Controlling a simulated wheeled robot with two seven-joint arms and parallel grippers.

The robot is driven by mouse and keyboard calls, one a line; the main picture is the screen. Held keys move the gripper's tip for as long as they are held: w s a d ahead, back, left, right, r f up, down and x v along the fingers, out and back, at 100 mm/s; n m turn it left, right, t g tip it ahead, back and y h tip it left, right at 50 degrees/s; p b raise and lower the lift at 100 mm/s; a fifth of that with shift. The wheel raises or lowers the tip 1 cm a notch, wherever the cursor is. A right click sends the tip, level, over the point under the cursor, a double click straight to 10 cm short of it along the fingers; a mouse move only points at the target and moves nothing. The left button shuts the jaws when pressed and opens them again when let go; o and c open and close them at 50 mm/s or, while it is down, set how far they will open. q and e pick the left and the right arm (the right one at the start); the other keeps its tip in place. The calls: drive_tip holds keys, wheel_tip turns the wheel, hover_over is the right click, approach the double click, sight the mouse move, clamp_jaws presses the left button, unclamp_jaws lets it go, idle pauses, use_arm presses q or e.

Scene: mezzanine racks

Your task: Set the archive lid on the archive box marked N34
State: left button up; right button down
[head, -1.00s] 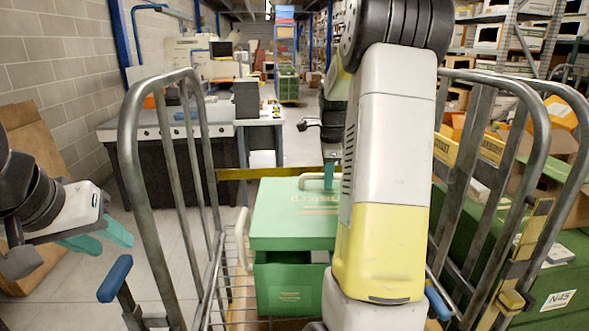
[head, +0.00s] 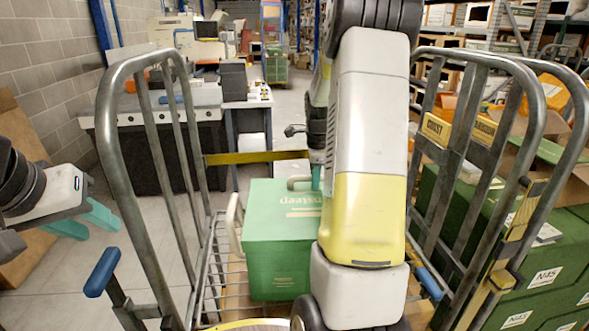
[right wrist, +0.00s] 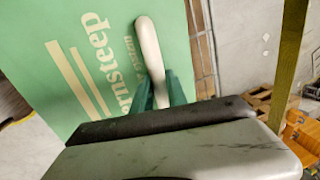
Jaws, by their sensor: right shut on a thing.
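The green archive lid (head: 285,207), with pale lettering and whitish handles, is over a green box (head: 276,280) in the cart. No clear gap shows between them at the front; I cannot tell if the lid is fully seated. No N34 marking is readable on the box. My right gripper (head: 316,178) is shut on the lid's far handle; the right wrist view shows its teal fingers (right wrist: 160,92) around this handle (right wrist: 150,55). My right arm hides the right part of lid and box. My left gripper (head: 85,220) is open and empty, outside the cart at left.
Metal cart side frames (head: 160,150) rise left and right of the box, and a yellow bar (head: 255,157) crosses behind. Green boxes marked N45 (head: 545,277) stand at right. A workbench (head: 150,125) is behind left.

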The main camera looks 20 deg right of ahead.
drive_tip(key=shift+f, duration=2.1)
drive_tip(key=c, duration=1.2)
unclamp_jaws()
drive_tip(key=shift+c, duration=0.2)
drive_tip(key=r, duration=0.2)
drive_tip(key=s+r, duration=0.1)
drive_tip(key=r, duration=0.4)
drive_tip(key=shift+s+a+r, duration=0.2)
drive_tip(key=shift+a+r, duration=0.05)
drive_tip(key=shift+r, duration=0.05)
